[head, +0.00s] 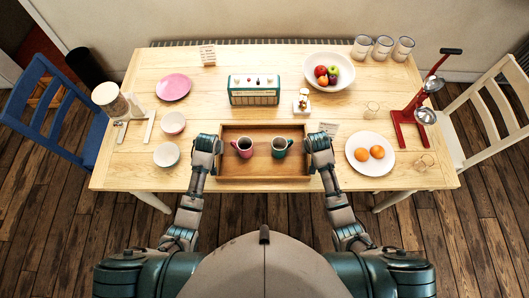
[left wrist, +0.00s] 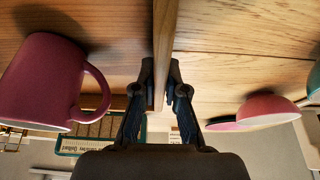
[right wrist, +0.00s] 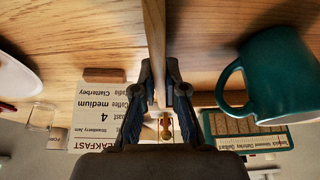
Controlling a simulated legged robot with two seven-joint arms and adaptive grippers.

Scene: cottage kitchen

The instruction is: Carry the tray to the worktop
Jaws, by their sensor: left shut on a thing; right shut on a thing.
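The wooden tray (head: 264,180) is at the near edge of the table, in the middle of the head view. A dark pink mug (head: 243,148) and a teal mug (head: 281,147) stand upright in it. My left gripper (head: 207,145) is shut on the tray's left wall, seen edge-on between the fingers in the left wrist view (left wrist: 163,85). My right gripper (head: 319,143) is shut on the right wall, also between the fingers in the right wrist view (right wrist: 158,85). I cannot tell whether the tray touches the table. The worktop is not identifiable in these views.
Bowls (head: 167,154) stand left. A plate with oranges (head: 359,162) and a red stand (head: 408,125) stand right. Chairs flank the table.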

